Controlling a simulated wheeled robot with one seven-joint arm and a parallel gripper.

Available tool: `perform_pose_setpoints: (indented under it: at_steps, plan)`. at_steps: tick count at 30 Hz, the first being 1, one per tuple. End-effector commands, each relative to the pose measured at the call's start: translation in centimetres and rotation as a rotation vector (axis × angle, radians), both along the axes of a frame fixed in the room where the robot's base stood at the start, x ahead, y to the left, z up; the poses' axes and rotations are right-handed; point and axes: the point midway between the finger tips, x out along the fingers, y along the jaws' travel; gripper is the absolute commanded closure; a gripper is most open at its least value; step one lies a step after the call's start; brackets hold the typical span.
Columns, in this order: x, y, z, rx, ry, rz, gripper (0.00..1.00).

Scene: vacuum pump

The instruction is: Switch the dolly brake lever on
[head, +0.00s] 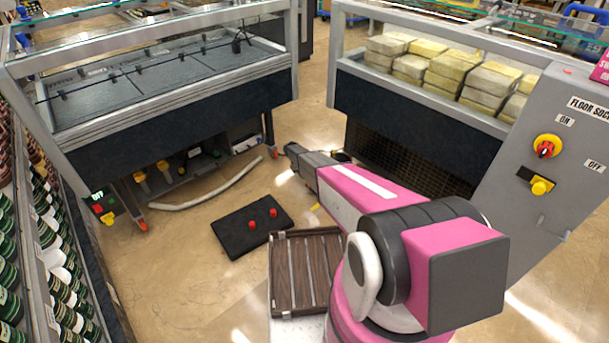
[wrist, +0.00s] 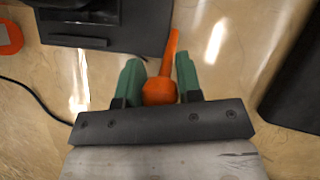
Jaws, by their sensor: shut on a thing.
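The orange dolly brake lever (wrist: 172,46) shows in the wrist view as a slim shaft with a round knob at its near end. My gripper (wrist: 159,88) has its two green fingers on either side of the knob and is shut on it. The shaft runs up and slightly right, beyond the fingertips. In the head view, a small orange part (head: 270,142) stands at the right end of the left cabinet's open base, close to my dark gripper end (head: 287,149). The fingers are too small there to make out.
The left cabinet (head: 170,125) has hoses, valves and another orange part (head: 142,225) below it. A pale hose (head: 215,195) lies on the floor. A black mat (head: 237,243) with red knobs and a slatted wooden crate (head: 272,290) are nearby. The right cabinet holds stacked blocks (head: 440,65).

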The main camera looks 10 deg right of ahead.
Motion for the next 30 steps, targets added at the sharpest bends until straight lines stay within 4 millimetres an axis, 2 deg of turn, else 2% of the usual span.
perform_pose_setpoints:
  at_steps: [2, 3, 5, 6, 15, 20, 26, 30]
  plan:
    - [0.3, -0.3, 0.0, -0.003, -0.005, 0.002, 1.00]
    - [0.3, -0.3, 0.0, -0.004, -0.004, 0.002, 0.64]
    - [0.3, -0.3, 0.0, -0.003, -0.004, 0.002, 0.44]
    - [0.2, -0.3, 0.0, -0.003, -0.004, 0.002, 0.42]
    - [0.1, -0.1, 0.1, -0.002, -0.001, 0.001, 0.42]
    - [0.3, 0.3, 0.9, -0.001, -0.001, 0.001, 0.42]
    - [1.0, 1.5, 3.3, -0.001, -0.001, 0.001, 0.42]
    - [1.8, 2.6, 5.6, -0.001, -0.003, 0.001, 0.42]
